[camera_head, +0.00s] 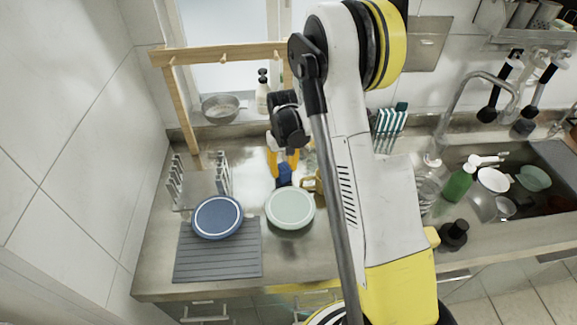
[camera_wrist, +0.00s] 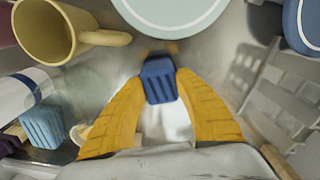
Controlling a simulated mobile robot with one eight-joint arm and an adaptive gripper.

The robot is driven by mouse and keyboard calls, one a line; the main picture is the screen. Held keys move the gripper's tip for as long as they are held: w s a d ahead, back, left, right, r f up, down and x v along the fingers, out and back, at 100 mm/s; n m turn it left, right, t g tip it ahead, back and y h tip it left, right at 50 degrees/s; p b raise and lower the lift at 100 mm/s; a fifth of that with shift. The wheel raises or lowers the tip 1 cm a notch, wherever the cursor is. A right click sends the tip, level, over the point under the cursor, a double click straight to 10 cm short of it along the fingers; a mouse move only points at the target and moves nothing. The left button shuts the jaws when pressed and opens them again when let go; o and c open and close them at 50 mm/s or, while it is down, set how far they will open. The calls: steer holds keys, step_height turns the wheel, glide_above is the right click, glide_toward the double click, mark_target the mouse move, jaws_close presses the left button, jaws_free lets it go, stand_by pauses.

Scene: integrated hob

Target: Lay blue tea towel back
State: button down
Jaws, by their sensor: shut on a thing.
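My gripper (camera_head: 283,163) points down over the counter, behind the pale green plate. Its yellow fingers are shut on the blue tea towel (camera_head: 284,176), which looks like a small, compact dark blue bundle. In the wrist view the towel (camera_wrist: 158,80) sits between the two fingertips (camera_wrist: 160,90), with its end reaching just past them, close to the plate's rim. I cannot tell whether the towel touches the counter.
The pale green plate (camera_head: 290,209) and blue plate (camera_head: 217,217) stand in front, near a grey ribbed mat (camera_head: 217,262). A yellow mug (camera_wrist: 45,32) and a lighter blue block (camera_wrist: 44,126) are close by. A wooden rack (camera_head: 180,110) stands behind; a sink is at right.

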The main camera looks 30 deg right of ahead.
steer(key=shift+f, duration=0.25)
steer(key=shift+f, duration=0.15)
steer(key=c, duration=1)
jaws_free()
steer(key=shift+o, duration=0.2)
